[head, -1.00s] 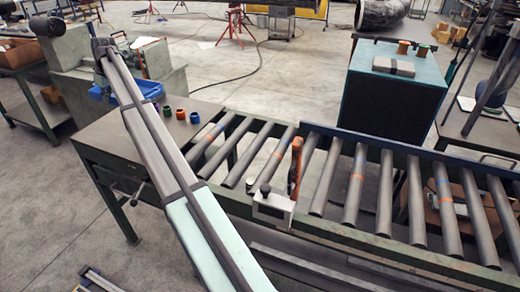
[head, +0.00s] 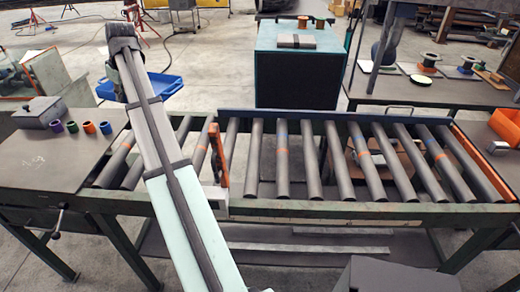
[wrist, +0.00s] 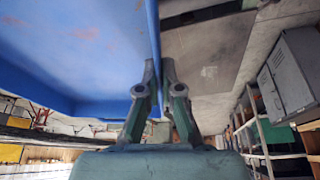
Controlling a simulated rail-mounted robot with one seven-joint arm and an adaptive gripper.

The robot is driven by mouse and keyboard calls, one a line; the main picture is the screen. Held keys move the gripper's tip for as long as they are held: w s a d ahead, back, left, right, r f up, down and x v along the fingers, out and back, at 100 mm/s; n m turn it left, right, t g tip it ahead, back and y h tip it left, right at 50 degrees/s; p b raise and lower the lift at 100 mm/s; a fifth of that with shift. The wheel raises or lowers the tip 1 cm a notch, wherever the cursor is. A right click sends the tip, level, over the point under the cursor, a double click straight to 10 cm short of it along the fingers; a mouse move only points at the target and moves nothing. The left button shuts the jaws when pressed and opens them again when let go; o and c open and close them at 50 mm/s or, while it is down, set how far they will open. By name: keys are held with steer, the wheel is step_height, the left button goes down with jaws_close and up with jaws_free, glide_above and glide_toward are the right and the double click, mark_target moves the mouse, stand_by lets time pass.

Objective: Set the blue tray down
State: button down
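The blue tray (head: 165,88) shows in the head view behind my arm, beyond the left end of the roller conveyor. My arm covers its middle. In the wrist view the tray (wrist: 65,55) fills the upper left, with its wall between the two fingers of my gripper (wrist: 158,70). The fingers are closed on this wall. The tray appears held up in the air. My gripper is hidden in the head view.
The roller conveyor (head: 283,160) runs across the middle, its right rollers bare. A dark table (head: 55,160) at left holds several coloured spools and a grey box. A teal-sided cabinet (head: 295,75) carries a grey block and two spools. A workbench (head: 440,92) stands behind at right.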

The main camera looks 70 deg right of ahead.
steer(key=s+a+f+n+y, duration=0.1)
steer(key=s+a+n, duration=0.15)
steer(key=s, duration=0.35)
steer(key=s+a+f+n, duration=0.1)
steer(key=s+a, duration=0.3)
steer(key=s, duration=0.2)
steer(key=f+p, duration=0.1)
steer(key=f, duration=0.5)
steer(key=f+p, duration=0.1)
steer(key=f, duration=0.6)
steer(key=f+p, duration=0.1)
steer(key=f, duration=0.6)
steer(key=shift+w+d+f, duration=0.25)
steer(key=shift+f, duration=0.2)
steer(key=c, duration=1.3)
jaws_free()
steer(key=shift+r, duration=0.1)
